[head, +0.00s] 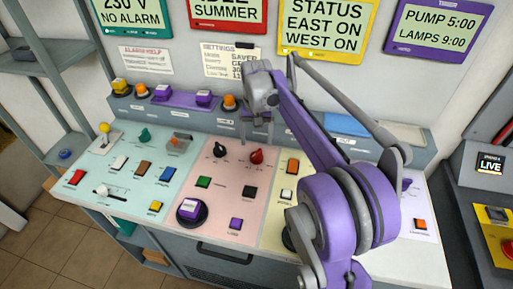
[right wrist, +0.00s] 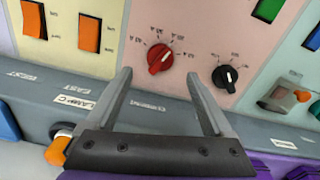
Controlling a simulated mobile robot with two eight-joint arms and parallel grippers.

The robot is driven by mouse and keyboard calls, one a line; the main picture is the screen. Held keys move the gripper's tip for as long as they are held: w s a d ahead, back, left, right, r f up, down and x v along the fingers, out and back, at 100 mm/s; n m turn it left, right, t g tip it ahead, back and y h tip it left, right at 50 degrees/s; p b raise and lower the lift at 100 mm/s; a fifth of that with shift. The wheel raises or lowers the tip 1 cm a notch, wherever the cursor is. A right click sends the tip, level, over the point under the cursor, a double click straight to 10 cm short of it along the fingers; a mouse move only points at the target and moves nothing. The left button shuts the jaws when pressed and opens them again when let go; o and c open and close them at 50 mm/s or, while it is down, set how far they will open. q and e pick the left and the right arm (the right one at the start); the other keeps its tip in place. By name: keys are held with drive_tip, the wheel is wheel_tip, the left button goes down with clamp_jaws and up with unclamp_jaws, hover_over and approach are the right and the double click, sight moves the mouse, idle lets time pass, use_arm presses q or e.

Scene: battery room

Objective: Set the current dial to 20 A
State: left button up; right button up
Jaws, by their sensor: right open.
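A red dial (head: 257,156) with a ring of small labels sits on the pink panel of the console. It also shows in the right wrist view (right wrist: 159,56), where its white pointer mark points to the picture's upper right; the labels are too small to read surely. A black dial (head: 220,150) is to its left in the head view and to its right in the right wrist view (right wrist: 225,77). My right gripper (head: 257,122) is open and empty. In the right wrist view its fingertips (right wrist: 158,75) point toward the red dial, apart from it. My left gripper is out of view.
A green button (head: 203,182), a black button (head: 250,191) and a purple button (head: 236,224) sit lower on the pink panel. Orange switches (right wrist: 89,35) are on the neighbouring cream panel. A raised grey ledge (head: 180,112) with purple and orange controls runs along the back.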

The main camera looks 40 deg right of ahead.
sight(257, 153)
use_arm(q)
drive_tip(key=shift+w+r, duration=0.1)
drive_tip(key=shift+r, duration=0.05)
use_arm(e)
wheel_tip(257, 153, up, 4)
drive_tip(key=shift+f, duration=0.1)
drive_tip(key=shift+s, duration=0.1)
idle(0.4)
